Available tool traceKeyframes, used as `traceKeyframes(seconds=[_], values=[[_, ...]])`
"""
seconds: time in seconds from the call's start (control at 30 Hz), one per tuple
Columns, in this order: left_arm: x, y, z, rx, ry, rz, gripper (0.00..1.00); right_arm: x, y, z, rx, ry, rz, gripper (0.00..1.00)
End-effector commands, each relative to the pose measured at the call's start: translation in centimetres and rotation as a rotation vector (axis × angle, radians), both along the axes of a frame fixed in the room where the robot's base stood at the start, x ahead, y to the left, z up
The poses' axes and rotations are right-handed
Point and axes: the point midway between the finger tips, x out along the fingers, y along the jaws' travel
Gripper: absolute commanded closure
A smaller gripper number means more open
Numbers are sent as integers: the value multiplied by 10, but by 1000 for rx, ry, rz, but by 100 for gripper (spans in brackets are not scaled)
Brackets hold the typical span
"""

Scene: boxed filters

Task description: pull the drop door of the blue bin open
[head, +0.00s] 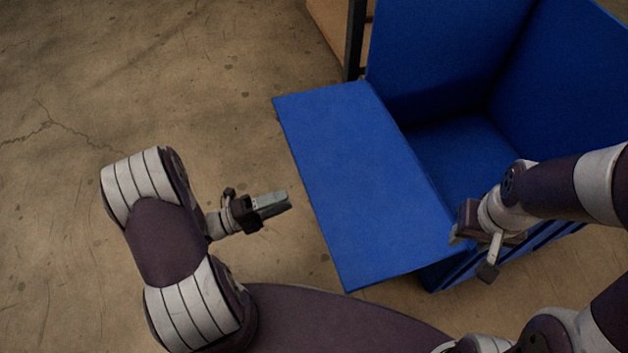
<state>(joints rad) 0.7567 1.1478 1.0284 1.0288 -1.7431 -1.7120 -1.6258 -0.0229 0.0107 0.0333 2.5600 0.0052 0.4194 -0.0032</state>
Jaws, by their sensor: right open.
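The blue bin (560,60) stands at the upper right, with its inside visible and empty. Its drop door (365,180) is folded down and sticks out to the left, roughly flat, above the floor. My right gripper (457,236) is open at the door's near right corner, by the bin's near side. I cannot tell whether it touches the door. My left gripper (274,203) is left of the door, apart from it, and holds nothing visible. Its fingers are seen edge-on, so their gap is hidden.
A dark post (354,40) stands at the bin's far left corner, with a tan box (328,22) behind it. The concrete floor (70,80) on the left is clear. Slats (470,268) show on the bin's near side.

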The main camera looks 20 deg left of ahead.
Motion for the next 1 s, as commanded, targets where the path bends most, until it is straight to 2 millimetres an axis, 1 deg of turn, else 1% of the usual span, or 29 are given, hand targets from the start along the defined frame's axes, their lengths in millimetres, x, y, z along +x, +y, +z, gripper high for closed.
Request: traceKeyframes(seconds=[0.03,0.2,0.3,0.4,0.57,0.83,0.87,0.9,0.97,1.0], values=[[6,-10,-2,0,0,-7,61,0,0,-6,0,0,0,57],[30,-46,5,0,-1,-7,61,0,0,-18,0,0,0,57],[41,-62,8,-1,-1,-4,61,0,0,-23,0,0,0,57],[50,-74,11,0,-2,-2,61,0,0,-27,0,0,0,57],[56,-83,14,-1,1,0,61,0,0,-29,0,0,0,57],[58,-84,16,-1,1,3,61,0,0,-29,0,0,0,57],[58,-84,16,-1,1,2,65,0,0,-29,0,0,0,57],[58,-84,16,-2,1,2,78,0,0,-29,0,0,0,57],[58,-84,16,-1,1,2,97,0,0,-29,0,0,0,57],[58,-84,16,-1,1,2,100,0,0,-29,0,0,0,57]])
